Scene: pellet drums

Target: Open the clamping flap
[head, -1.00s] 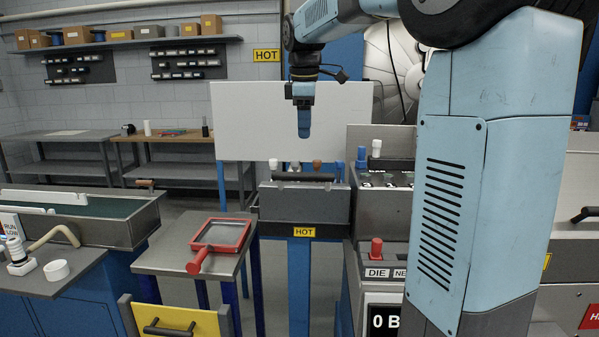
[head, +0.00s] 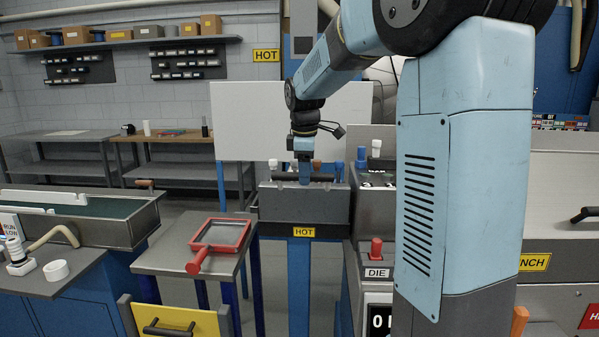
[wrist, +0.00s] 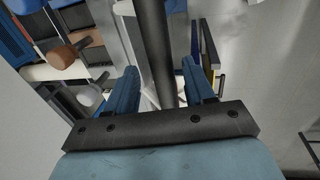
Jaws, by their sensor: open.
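The clamping flap is most likely the top of the grey metal unit (head: 290,205) marked HOT, in the middle of the head view. A black bar handle (head: 284,177) runs across its top edge. My gripper (head: 305,180) points down at the middle of this bar. In the wrist view my gripper (wrist: 160,70) is open, with its two blue fingers on either side of the black bar (wrist: 155,45). Gaps show between bar and fingers. The flap looks closed.
White, blue and brown knobs (wrist: 62,56) stand close behind the bar. A white panel (head: 240,120) rises behind the unit. A red-framed tray (head: 222,236) lies on a side table at left. A DIE cabinet (head: 376,272) stands at front right.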

